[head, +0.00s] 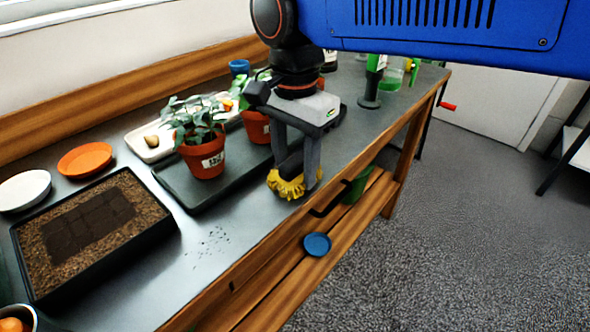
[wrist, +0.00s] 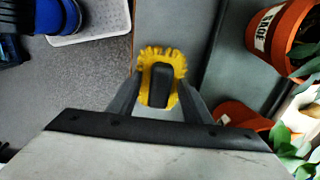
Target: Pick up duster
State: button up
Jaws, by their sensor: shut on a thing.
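The duster (head: 287,184) has yellow bristles and a black handle. My gripper (head: 297,165) points down near the front edge of the workbench, with its two grey fingers on either side of the duster's black handle. In the wrist view the duster (wrist: 161,75) sits between the fingertips, its yellow fringe showing around the black handle. My gripper is shut on the duster. The bristles are at or just above the bench top (head: 205,270); I cannot tell whether they touch it. Dark crumbs (head: 208,240) lie on the bench to the left of the duster.
A potted plant (head: 207,157) labelled in white stands on a dark tray (head: 180,192) close left of my gripper. A soil tray (head: 135,200), an orange saucer (head: 85,159) and a white saucer (head: 24,190) are farther left. A blue dish (head: 317,244) is below the front edge.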

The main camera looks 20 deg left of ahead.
aim_at(295, 159)
notch_tip(295, 159, up, 10)
dwell(0.6)
jog(key=shift+o, duration=0.7)
